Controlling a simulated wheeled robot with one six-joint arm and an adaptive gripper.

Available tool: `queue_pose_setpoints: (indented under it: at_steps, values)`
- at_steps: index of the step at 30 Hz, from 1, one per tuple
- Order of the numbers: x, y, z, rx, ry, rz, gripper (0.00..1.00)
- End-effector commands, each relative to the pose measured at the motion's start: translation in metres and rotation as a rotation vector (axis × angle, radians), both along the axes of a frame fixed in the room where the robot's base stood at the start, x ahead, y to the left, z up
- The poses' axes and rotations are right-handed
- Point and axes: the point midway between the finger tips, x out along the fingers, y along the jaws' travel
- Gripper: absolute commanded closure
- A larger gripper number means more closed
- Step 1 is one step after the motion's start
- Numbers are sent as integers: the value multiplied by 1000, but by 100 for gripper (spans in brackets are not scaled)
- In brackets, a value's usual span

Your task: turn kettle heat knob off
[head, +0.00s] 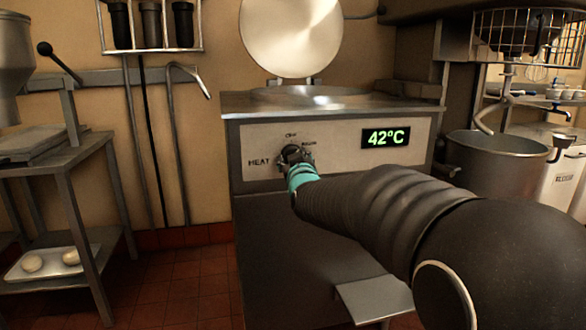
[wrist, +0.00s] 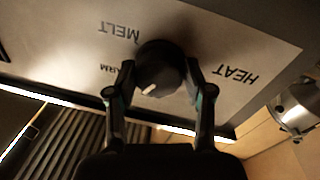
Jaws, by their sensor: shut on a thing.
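The heat knob (head: 291,152) is dark and round, on the light front panel of the kettle (head: 335,205), right of the word HEAT. In the wrist view the knob (wrist: 158,66) sits between my two fingers, which are shut on its sides. A short white pointer mark shows at its lower edge, slightly left of centre; that view is upside down. My gripper (head: 296,160) reaches the knob in the head view, partly hidden by my arm. A small label stands above the knob, and the green display (head: 386,138) reads 42°C.
The kettle's round lid (head: 290,38) stands open. A metal shelf table (head: 62,150) is at the left, with a tray of pale rounds (head: 48,262) below. A mixer bowl (head: 492,160) stands at the right. A small step (head: 375,297) juts out low in front.

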Motion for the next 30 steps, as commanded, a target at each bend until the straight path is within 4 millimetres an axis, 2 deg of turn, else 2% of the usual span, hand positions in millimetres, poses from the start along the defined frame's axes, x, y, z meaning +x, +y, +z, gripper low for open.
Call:
queue_pose_setpoints:
  at_steps: [6, 15, 30]
  values:
    - [1, -2, -2, -190, -35, -3, 83]
    - [1, -2, -1, -388, -67, -3, 83]
    - [1, -2, 3, -498, -86, -4, 83]
